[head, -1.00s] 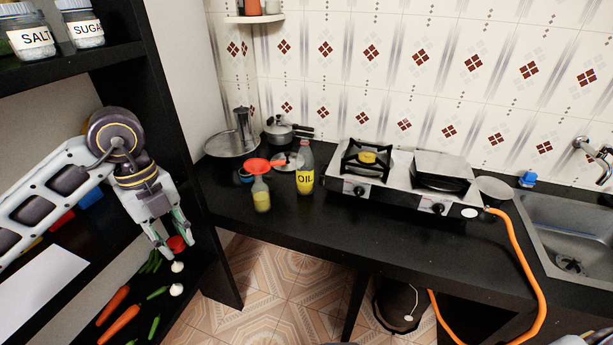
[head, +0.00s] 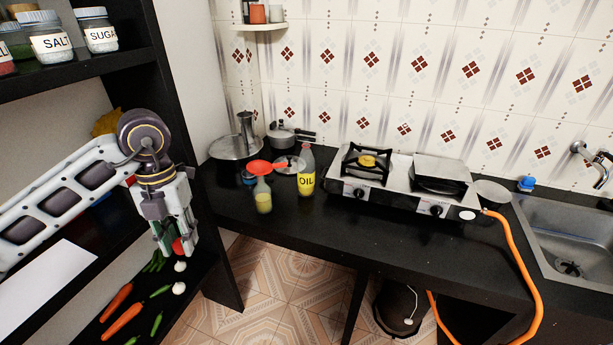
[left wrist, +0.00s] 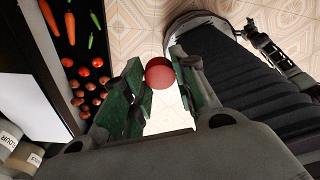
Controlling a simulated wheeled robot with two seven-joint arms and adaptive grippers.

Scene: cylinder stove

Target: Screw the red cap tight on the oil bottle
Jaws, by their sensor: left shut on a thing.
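The oil bottle (head: 306,182), clear with yellow oil and an "OIL" label, stands upright on the black counter left of the stove. No red cap shows on its top. My left gripper (head: 178,247) is away from it, at the left by the shelf. It is shut on a round red thing that looks like the red cap (head: 178,245); the cap also shows between the fingertips in the left wrist view (left wrist: 159,74). The fingers partly hide it in the head view. What seems to be my right gripper shows small in the left wrist view (left wrist: 258,35), its jaws unclear.
Pans (head: 236,148) are behind, and the stove (head: 350,190) is to the right. Vegetables (head: 122,320) lie on the low shelf. The front counter is mostly clear.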

